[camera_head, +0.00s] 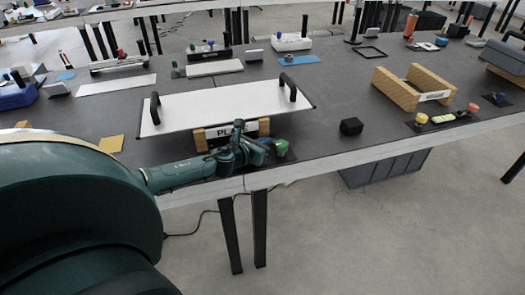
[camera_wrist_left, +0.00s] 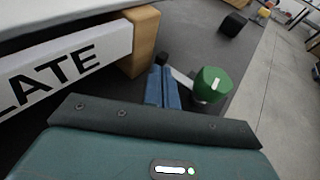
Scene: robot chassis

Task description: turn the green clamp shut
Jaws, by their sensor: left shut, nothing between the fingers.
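The green clamp (camera_head: 281,147) stands on a dark base near the front edge of the table, right of the wooden block under the white plate. In the left wrist view, the green clamp (camera_wrist_left: 212,84) is a rounded green knob with a white mark on top. A pale bar shows between it and my fingers. My left gripper (camera_head: 267,143) is shut and empty, just left of the clamp. Its blue fingers (camera_wrist_left: 162,86) show close together there; I cannot tell whether they touch the bar. My right gripper is not in view.
The white plate (camera_head: 220,104) with two black handles rests behind the gripper, on wooden blocks with a "PLATE" label (camera_wrist_left: 60,68). A black cube (camera_head: 351,126) lies to the right. A wooden frame (camera_head: 412,86) and yellow knob (camera_head: 421,118) stand farther right. The table's front edge is close.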

